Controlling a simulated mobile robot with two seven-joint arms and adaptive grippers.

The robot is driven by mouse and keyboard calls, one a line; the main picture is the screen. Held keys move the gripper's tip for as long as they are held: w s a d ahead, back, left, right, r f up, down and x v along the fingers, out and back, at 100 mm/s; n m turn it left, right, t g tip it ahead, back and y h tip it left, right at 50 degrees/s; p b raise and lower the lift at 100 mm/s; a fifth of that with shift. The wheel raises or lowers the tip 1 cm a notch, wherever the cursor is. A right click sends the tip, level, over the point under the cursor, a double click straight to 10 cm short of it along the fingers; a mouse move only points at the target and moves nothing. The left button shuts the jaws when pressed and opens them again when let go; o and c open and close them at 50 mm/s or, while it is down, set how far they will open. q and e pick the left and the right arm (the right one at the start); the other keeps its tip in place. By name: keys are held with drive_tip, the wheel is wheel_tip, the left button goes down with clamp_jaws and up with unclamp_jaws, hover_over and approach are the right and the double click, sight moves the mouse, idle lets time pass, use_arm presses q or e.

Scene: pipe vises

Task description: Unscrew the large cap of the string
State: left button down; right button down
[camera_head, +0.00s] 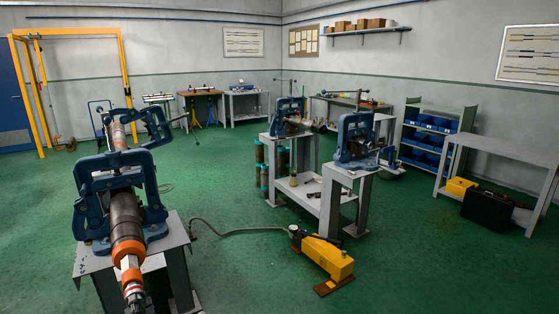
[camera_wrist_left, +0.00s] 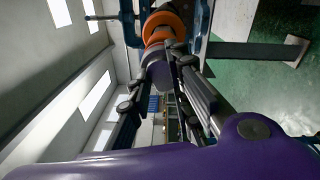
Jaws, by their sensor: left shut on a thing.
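The pipe string (camera_head: 127,224) lies through a blue vise (camera_head: 112,187) at the left of the head view. It has a dark grey body, an orange collar (camera_head: 131,262) and a narrow banded end toward me. In the left wrist view, my left gripper (camera_wrist_left: 161,78) is shut around a purple-grey round piece (camera_wrist_left: 157,70), which looks like the large cap. Orange rings (camera_wrist_left: 162,24) of the string lie just beyond it. The fingers hide part of the piece. I cannot make out the left gripper clearly in the head view. My right gripper is not in view.
A yellow pump unit (camera_head: 325,256) with a hose stands on the green floor to the right. Two more blue vises (camera_head: 355,138) stand on benches behind it. A black case (camera_head: 486,208) and a grey table (camera_head: 500,150) are at the far right.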

use_arm(q)
drive_tip(key=n, duration=0.4)
drive_tip(key=n+b, duration=0.1)
drive_tip(key=n, duration=0.3)
drive_tip(key=f+n+b, duration=0.1)
drive_tip(key=n, duration=0.4)
drive_tip(key=shift+s+a+g, duration=0.3)
drive_tip(key=shift+s+g, duration=0.1)
drive_tip(key=c, duration=1.7)
unclamp_jaws()
drive_tip(key=shift+c, duration=0.2)
drive_tip(key=shift+o, duration=0.3)
drive_tip(key=shift+w+r, duration=0.1)
drive_tip(key=shift+r, duration=0.05)
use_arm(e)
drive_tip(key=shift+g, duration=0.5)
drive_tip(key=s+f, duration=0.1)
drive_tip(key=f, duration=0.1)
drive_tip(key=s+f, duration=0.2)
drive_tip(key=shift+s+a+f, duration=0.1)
use_arm(q)
drive_tip(key=shift+d+r, duration=0.1)
